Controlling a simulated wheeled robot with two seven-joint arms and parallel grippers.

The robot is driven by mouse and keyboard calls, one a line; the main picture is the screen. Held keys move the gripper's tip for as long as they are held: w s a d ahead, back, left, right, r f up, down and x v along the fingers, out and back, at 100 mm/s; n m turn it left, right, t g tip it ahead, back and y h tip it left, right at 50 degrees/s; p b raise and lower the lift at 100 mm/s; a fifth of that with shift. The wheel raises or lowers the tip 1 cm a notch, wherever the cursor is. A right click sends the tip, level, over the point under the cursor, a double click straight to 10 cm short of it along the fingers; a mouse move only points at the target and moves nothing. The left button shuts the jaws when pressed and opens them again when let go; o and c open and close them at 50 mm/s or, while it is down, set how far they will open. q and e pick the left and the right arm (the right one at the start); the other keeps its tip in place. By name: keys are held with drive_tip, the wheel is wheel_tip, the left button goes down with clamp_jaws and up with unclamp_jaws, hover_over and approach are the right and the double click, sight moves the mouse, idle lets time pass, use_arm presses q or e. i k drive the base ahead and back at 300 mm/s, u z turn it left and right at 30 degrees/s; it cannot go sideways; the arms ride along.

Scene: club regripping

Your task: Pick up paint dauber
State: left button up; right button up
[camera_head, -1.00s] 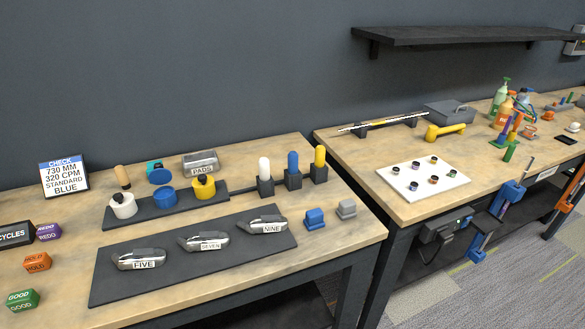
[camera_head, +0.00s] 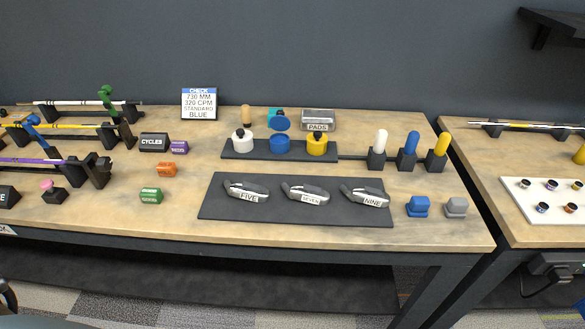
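Three upright rounded sticks stand in black holders on the right part of the near bench: one white (camera_head: 380,142), one blue (camera_head: 411,143), one yellow (camera_head: 440,145). They could be paint daubers, but no label confirms it. Left of them, a dark tray (camera_head: 228,154) carries a white pot (camera_head: 242,144), a blue pot (camera_head: 280,145) and a yellow pot (camera_head: 317,145). The white and yellow pots have dark tops. A blue disc (camera_head: 280,123) shows behind the blue pot. Neither gripper is in view.
A dark mat (camera_head: 222,209) holds club heads marked FIVE, SEVEN and NINE. Blue (camera_head: 418,207) and grey (camera_head: 456,208) blocks sit right of it. Clubs on black stands fill the bench's left end. A gap separates the second bench (camera_head: 470,160) at right.

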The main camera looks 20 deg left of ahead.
sight(412, 140)
drive_tip(key=z, duration=2)
drive_tip(key=i, duration=1.25)
drive_tip(key=u, duration=3.6)
